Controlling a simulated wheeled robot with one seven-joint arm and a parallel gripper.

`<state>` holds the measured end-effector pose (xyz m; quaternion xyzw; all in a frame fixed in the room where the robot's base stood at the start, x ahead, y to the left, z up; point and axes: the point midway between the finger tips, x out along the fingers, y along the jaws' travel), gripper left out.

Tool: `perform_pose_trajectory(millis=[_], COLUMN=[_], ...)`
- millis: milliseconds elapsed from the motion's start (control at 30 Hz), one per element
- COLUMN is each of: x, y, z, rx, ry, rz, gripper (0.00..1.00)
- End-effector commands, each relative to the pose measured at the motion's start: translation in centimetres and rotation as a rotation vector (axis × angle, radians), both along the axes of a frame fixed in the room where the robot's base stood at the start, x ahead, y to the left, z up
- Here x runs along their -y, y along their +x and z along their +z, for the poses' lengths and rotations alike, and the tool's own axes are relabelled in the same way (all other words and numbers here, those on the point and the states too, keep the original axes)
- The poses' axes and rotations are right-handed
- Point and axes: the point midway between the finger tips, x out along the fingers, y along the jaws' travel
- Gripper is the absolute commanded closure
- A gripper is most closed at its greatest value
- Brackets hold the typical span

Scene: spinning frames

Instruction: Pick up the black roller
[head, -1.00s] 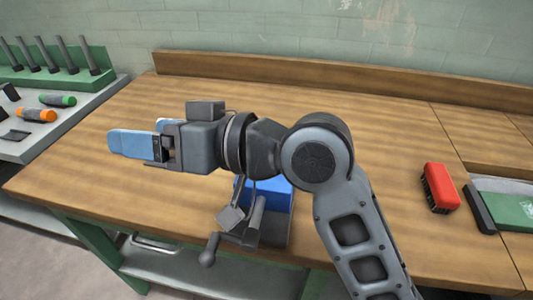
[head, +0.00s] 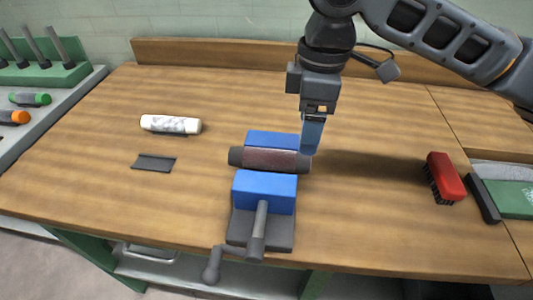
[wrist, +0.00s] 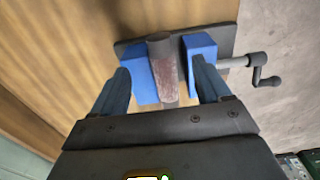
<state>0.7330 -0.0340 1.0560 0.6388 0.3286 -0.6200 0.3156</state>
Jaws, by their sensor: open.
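The black roller (head: 270,159), dark at its ends with a reddish-brown middle, lies between the two blue jaws of a vise (head: 264,190) on the workbench. In the wrist view the roller (wrist: 165,78) runs lengthwise between the blue vise jaws. My gripper (head: 311,143) points down at the right end of the roller, close to it. In the wrist view my gripper (wrist: 160,68) is open, with one blue finger on each side of the roller and jaws. I cannot tell whether the fingers touch anything.
A white roller-shaped piece (head: 171,124) and a flat dark plate (head: 154,163) lie on the bench (head: 370,220) to the left. A red brush (head: 444,177) and a green-and-grey box (head: 508,196) are at the right. The vise handle (head: 213,264) sticks out over the front edge.

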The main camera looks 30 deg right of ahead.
Motion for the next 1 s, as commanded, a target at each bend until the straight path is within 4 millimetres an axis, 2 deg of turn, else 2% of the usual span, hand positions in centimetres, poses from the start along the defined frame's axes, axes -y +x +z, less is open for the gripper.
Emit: perform_pose_trajectory(millis=[167,433,700,1000], x=[1.0,0.7,0.4,0.4], y=[-0.3,-0.4,-0.5,-0.4], z=[-0.9,-3.6,-7.2,-7.8], rx=[-0.021,-0.019,-0.017,-0.016], ry=[-0.033,-0.029,-0.028,-0.028], rz=[-0.005,-0.005,-0.005,-0.004], gripper=[0.23,0.23,0.23,0.23])
